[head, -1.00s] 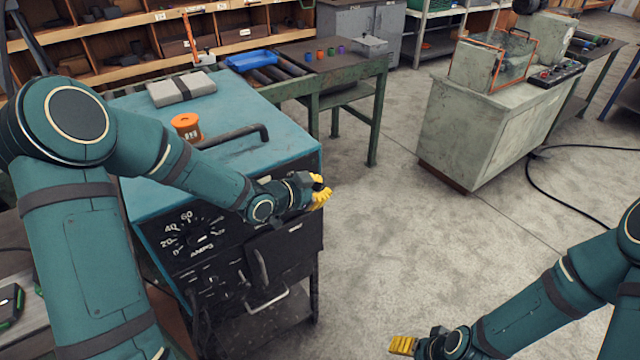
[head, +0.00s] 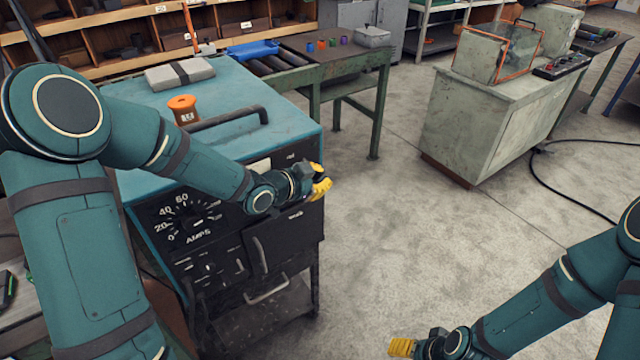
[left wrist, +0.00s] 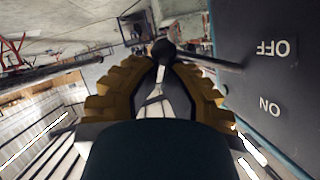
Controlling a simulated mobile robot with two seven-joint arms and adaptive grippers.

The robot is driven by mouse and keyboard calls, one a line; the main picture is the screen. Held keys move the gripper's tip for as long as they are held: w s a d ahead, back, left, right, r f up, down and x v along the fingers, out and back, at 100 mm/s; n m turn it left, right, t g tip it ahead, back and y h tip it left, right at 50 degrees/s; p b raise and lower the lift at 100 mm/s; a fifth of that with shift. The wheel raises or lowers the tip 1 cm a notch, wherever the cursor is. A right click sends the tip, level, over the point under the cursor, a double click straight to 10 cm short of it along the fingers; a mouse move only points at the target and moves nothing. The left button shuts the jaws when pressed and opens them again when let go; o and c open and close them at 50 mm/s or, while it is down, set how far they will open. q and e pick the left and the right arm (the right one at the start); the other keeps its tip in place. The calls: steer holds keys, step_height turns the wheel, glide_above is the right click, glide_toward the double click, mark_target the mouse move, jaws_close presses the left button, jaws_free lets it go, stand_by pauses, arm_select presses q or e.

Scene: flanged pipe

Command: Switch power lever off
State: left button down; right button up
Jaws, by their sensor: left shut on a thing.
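The power lever is a dark rod with a black ball knob (left wrist: 163,50) on the dark front panel (head: 290,225) of a teal-topped welding machine (head: 240,90). My left gripper (head: 320,184), with yellow ribbed fingers, is at the panel's upper right. In the left wrist view its fingers close on the knob, and the rod runs right to the panel. The panel's OFF label (left wrist: 272,48) and ON label (left wrist: 270,105) appear upside down there; the rod meets the panel between their heights. The arm hides the lever in the head view. My right gripper (head: 402,347) is at the bottom edge, its opening unclear.
An orange spool (head: 183,110) and a grey strapped case (head: 180,74) rest on the machine beside its bar handle (head: 225,118). A green roller table (head: 340,62) stands behind. A grey cabinet (head: 470,130) is at right, with a cable on the floor. The floor between is open.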

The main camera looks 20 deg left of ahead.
arm_select(q)
steer(key=shift+s+a+f, duration=0.1)
steer(key=shift+f, duration=0.15)
steer(key=shift+r, duration=0.15)
